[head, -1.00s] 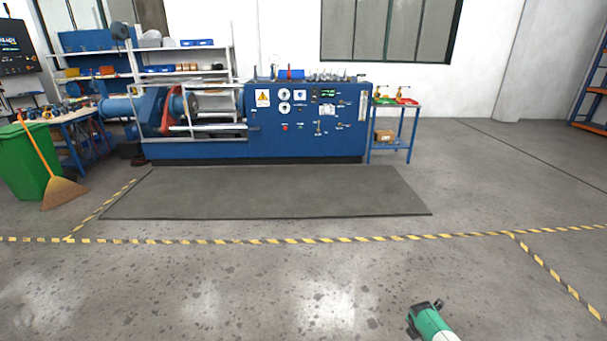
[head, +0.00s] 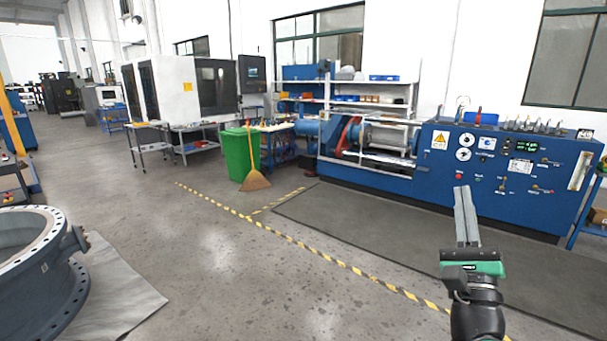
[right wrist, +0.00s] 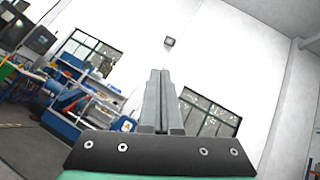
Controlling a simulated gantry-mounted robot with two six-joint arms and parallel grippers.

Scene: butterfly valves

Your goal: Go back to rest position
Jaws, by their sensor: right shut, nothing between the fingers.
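My right gripper (head: 463,190) is raised at the lower right of the head view, in front of the blue test bench. Its grey fingers point up and lie together with nothing between them. The fingers also show shut and empty in the right wrist view (right wrist: 158,75), pointing toward the white wall. My left gripper is not in view.
A large grey flanged valve body (head: 35,270) rests on a pale sheet (head: 115,290) at the left. The blue test bench (head: 540,180) stands behind a dark mat (head: 400,240). A green bin (head: 240,155) and broom (head: 255,180) stand mid-floor. Open floor lies between.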

